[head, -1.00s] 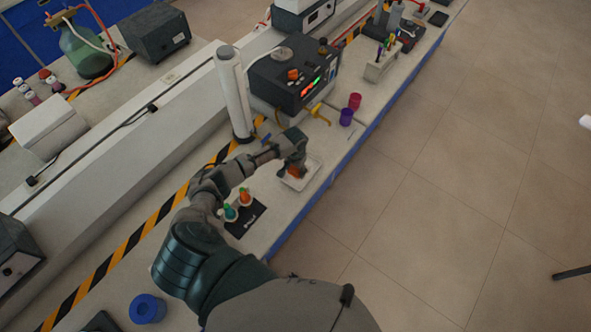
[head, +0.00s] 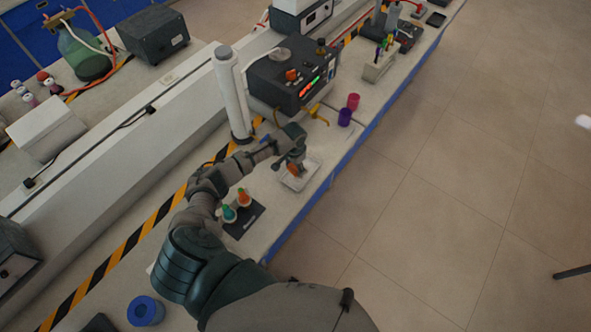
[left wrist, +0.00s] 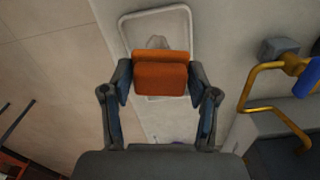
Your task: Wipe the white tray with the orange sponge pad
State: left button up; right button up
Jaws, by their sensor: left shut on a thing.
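The white tray (head: 299,184) lies on the bench near its blue front edge; its rim and a grey smudge show in the left wrist view (left wrist: 157,42). My left gripper (head: 293,165) is over the tray. In the left wrist view its two fingers (left wrist: 160,87) are shut on the sides of the orange sponge pad (left wrist: 160,74). The pad covers part of the tray; whether it touches the surface I cannot tell. The pad also shows small in the head view (head: 294,171). My right gripper is not in view.
A black mat (head: 244,222) with two small coloured bottles lies left of the tray. Purple (head: 345,117) and pink (head: 353,101) cups stand beyond it. A dark instrument (head: 292,82) with a yellow tap and a white cylinder (head: 232,95) stand behind.

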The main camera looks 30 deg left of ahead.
pick_arm(q)
jog(key=m+b, duration=0.2)
jog(key=m, duration=0.3)
jog(key=m+b, duration=0.2)
jog(key=m, duration=0.3)
jog(key=shift+w+d, duration=0.1)
jog(key=shift+w, duration=0.1)
jog(key=m+b, duration=0.1)
jog(key=m, duration=0.2)
jog(key=shift+s+m, duration=0.1)
jog(key=shift+m, duration=0.2)
jog(key=shift+a+r+m, duration=0.1)
jog(key=shift+a+m, duration=0.1)
jog(key=shift+m, duration=0.7)
jog(key=shift+s, duration=0.1)
